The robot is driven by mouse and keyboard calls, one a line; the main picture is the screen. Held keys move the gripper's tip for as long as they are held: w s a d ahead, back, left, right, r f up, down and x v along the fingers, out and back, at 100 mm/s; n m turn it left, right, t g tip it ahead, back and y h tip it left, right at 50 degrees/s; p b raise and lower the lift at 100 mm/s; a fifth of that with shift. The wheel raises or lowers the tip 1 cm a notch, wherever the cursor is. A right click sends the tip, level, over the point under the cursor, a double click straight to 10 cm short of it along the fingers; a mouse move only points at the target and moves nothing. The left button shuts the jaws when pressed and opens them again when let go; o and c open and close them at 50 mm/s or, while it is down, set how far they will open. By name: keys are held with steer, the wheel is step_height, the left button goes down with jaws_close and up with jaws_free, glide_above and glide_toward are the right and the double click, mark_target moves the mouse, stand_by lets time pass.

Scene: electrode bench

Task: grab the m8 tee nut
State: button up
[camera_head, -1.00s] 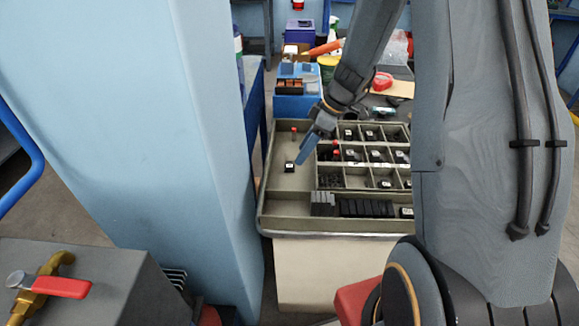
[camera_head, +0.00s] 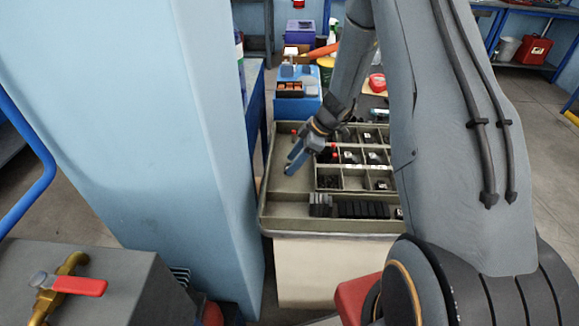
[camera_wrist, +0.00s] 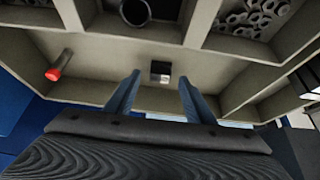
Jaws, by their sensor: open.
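A small dark block with a pale top face (camera_wrist: 160,71) lies in the long left compartment of the grey tray (camera_head: 335,227). It may be the m8 tee nut; I cannot read any mark on it. In the wrist view it shows between my two blue fingers, ahead of their tips. My gripper (camera_head: 290,166) is open and empty, over that compartment, and it also shows in the wrist view (camera_wrist: 159,77). In the head view the gripper hides the block. I cannot tell how high the fingertips are above the tray floor.
A red-tipped part (camera_wrist: 57,71) lies left of the fingers in the wrist view. A dark ring (camera_wrist: 135,13) and several hex nuts (camera_wrist: 240,18) sit in nearby cells. Tray walls and dividers stand close by. Black blocks (camera_head: 362,209) line the front row.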

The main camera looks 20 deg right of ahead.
steer(key=shift+w+a+f, duration=0.1)
steer(key=shift+a+f, duration=0.15)
steer(key=shift+f, duration=0.25)
steer(key=shift+c, duration=0.4)
steer(key=c, duration=1.1)
steer(key=shift+r, duration=0.15)
